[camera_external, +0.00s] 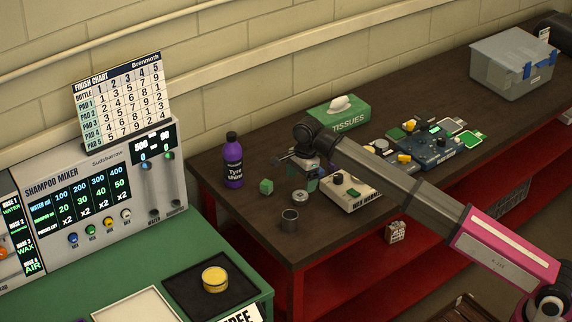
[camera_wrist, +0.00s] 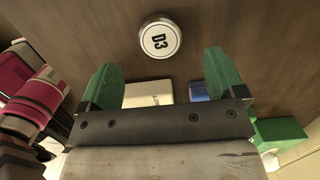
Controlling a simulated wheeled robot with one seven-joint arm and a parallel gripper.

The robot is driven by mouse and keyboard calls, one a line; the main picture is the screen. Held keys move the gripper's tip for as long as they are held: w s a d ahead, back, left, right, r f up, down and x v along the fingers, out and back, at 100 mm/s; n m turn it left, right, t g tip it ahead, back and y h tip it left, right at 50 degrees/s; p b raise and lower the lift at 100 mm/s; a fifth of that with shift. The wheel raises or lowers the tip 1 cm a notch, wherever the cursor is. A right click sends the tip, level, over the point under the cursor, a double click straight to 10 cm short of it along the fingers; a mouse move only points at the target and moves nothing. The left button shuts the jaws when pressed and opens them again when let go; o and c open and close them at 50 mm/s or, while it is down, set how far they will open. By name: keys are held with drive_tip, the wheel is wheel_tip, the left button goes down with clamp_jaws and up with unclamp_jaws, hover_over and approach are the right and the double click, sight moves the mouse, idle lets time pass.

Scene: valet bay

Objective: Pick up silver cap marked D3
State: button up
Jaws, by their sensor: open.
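The silver cap marked D3 (camera_wrist: 160,38) lies face up on the dark brown tabletop, with black letters on a white round face. In the external view a small round silver cap (camera_external: 300,197) sits near the table's left end; its marking is too small to read. My gripper (camera_wrist: 164,72) has two green fingers, spread apart with nothing held between them. The cap shows beyond the fingertips, roughly centred between them and apart from both. In the external view my gripper (camera_external: 303,172) is just above and behind the cap, partly hidden by the arm.
A tissue box (camera_external: 340,113) and a blue device (camera_external: 432,147) are farther back. The table's front edge is close.

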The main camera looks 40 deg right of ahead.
sight(301, 195)
wheel_tip(301, 195, down, 6)
drive_tip(key=shift+a+f, duration=0.15)
drive_tip(key=shift+f, duration=0.1)
drive_tip(key=c, duration=1)
